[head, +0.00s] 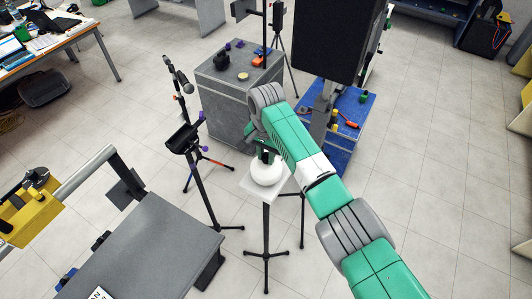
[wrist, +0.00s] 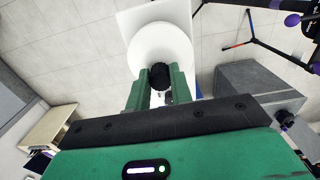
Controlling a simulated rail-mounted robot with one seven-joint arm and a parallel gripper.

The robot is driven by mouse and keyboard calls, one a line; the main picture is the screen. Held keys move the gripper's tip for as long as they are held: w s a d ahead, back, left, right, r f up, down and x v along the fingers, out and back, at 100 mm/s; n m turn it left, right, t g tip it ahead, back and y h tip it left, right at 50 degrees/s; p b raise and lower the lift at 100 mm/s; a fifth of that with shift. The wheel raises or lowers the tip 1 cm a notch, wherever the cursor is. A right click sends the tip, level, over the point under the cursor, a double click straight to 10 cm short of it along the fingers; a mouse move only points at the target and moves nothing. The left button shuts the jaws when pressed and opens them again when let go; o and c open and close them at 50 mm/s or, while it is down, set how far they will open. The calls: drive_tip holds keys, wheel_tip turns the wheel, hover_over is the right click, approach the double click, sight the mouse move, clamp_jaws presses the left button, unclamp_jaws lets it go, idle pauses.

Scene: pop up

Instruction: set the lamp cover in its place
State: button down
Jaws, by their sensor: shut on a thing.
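The lamp cover is a white rounded piece (head: 267,172), directly below my gripper (head: 266,157) in the head view. It sits at or just above a small white square plate (head: 250,185) on a dark tripod; whether it touches the plate is unclear. In the wrist view the cover (wrist: 160,42) appears as a white round shape over the plate (wrist: 130,20). The green fingers of my gripper (wrist: 160,80) are shut on a black knob-like part (wrist: 160,73) at the cover. The fingers and the knob hide part of the cover's near side.
A tripod stand (head: 196,170) with a black holder stands just left of the plate. A grey box (head: 225,95) and a blue platform (head: 352,110) with tools are behind. A grey table (head: 150,245) is at lower left. Floor at the right is clear.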

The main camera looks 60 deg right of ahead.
drive_tip(key=shift+f, duration=0.35)
drive_tip(key=shift+f+b, duration=0.5)
drive_tip(key=shift+f, duration=0.2)
drive_tip(key=c, duration=1.2)
unclamp_jaws()
drive_tip(key=shift+o, duration=0.2)
drive_tip(key=shift+r, duration=0.1)
wheel_tip(320, 180, up, 8)
drive_tip(key=shift+f+b, duration=0.2)
drive_tip(key=shift+b, duration=0.35)
